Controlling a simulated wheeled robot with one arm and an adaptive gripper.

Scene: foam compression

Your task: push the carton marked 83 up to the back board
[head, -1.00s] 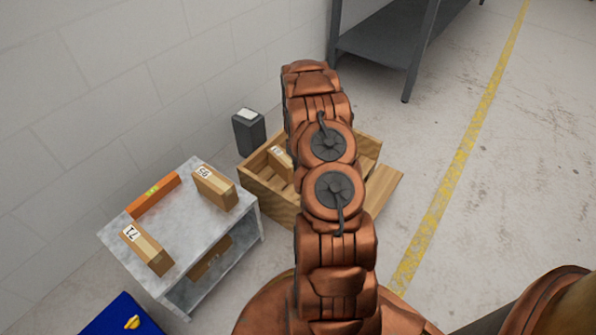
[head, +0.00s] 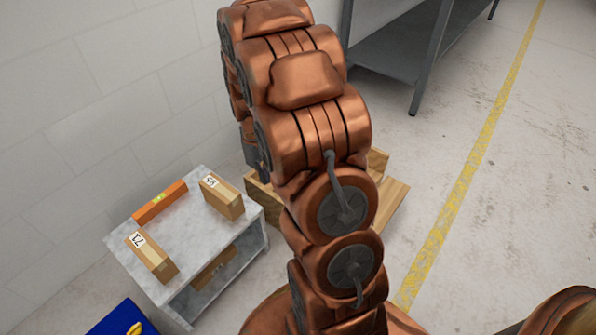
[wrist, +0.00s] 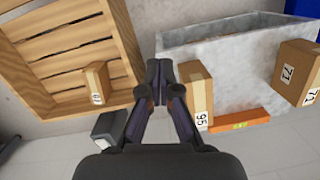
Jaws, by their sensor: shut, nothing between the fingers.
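In the wrist view a small carton (wrist: 96,78) lies in the slatted wooden crate (wrist: 125,30); its label is too small to read surely. No carton clearly reads 83. My gripper (wrist: 161,78) is shut and empty, over the gap between the crate and the grey table, right of the crate carton and close beside the carton marked 95 (wrist: 199,95). In the head view my arm hides the gripper, the crate carton and much of the crate (head: 262,196). I cannot tell which surface is the back board.
The grey table (head: 185,235) bears the carton marked 95 (head: 222,198), the carton marked 71 (head: 152,256) and an orange block (head: 160,201). A dark grey bin (wrist: 110,127) stands by the crate. A blue box (head: 115,318) is at the front left. Open floor lies right.

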